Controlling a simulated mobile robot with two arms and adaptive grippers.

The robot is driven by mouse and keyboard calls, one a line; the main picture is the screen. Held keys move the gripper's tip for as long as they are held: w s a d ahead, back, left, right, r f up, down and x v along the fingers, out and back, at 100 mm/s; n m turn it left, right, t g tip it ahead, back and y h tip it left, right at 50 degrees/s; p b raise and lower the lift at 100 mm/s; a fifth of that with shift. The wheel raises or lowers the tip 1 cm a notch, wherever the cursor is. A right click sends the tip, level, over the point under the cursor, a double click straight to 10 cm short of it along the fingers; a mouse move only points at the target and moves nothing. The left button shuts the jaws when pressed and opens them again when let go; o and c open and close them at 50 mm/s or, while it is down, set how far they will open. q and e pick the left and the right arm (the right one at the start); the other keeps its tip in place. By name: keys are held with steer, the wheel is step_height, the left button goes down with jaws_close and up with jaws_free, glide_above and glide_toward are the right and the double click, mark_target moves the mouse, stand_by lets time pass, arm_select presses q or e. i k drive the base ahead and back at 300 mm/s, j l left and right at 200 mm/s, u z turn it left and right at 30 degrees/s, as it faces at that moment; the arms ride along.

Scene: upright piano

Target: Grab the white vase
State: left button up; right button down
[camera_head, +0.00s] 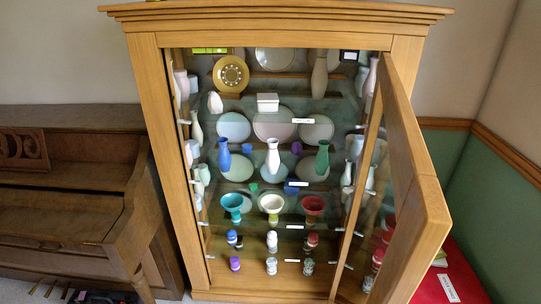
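A slender white vase (273,157) stands upright in the middle of a glass shelf inside the wooden display cabinet (146,90). A blue vase (224,155) stands to its left and a green vase (322,158) to its right on the same shelf. Pale plates lean behind them. The cabinet door (410,170) is swung open to the right, so the front of the white vase is exposed. Neither of my grippers shows in the head view.
Other shelves hold a gold plate (231,73), a white box (267,102), goblets such as a red one (313,206), and several small jars. An upright piano (70,200) stands close on the left. The open door juts out at the right, beside a red surface (455,270).

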mark_target(272, 160)
steer(key=j+z, duration=0.1)
steer(key=j, duration=0.15)
steer(key=i+j+u, duration=0.15)
steer(key=j, duration=0.3)
steer(key=i+j+u, duration=0.15)
steer(key=i+j, duration=0.25)
steer(key=i+u, duration=0.15)
steer(key=i, duration=0.4)
